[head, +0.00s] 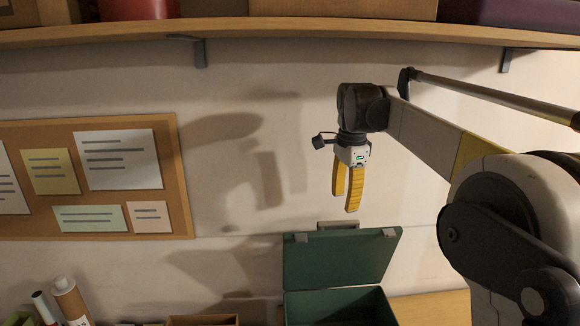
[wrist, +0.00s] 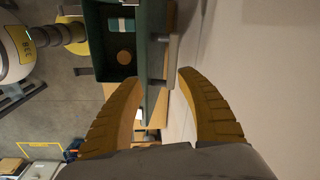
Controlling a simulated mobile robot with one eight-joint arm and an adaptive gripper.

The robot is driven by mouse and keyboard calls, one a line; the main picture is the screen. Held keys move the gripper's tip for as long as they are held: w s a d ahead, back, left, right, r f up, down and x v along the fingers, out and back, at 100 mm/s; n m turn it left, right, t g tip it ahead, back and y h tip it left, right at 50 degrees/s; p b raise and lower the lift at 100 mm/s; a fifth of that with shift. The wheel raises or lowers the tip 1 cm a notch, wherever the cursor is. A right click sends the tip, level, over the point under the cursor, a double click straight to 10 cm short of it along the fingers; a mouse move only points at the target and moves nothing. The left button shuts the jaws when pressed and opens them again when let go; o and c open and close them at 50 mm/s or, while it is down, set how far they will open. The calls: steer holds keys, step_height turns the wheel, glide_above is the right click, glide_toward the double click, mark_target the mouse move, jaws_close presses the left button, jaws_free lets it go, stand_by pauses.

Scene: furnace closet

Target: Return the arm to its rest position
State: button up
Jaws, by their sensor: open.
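My gripper (head: 347,190) hangs from the raised arm with its yellow fingers pointing down. It is above the open green box (head: 340,262), clear of its raised lid, with the wall behind. In the wrist view the two yellow fingers of my gripper (wrist: 160,88) are apart and nothing is between them. The green box (wrist: 88,40) also shows in the wrist view, with a round tan thing (wrist: 124,57) and a light, banded thing inside it. My arm reaches in from the right of the head view, bent at its large joint.
A wooden shelf (head: 330,32) with boxes runs along the top, on metal brackets (head: 200,52). A corkboard (head: 178,170) with notes hangs on the left wall. Tubes (head: 70,298) and a small wooden box (head: 203,320) stand at lower left. The wall between corkboard and gripper is bare.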

steer(key=s+f+n+t+b, duration=0.6)
steer(key=s+f+n+b, duration=0.9)
steer(key=s+f, duration=1.6)
steer(key=f+b, duration=0.1)
steer(key=b, duration=0.3)
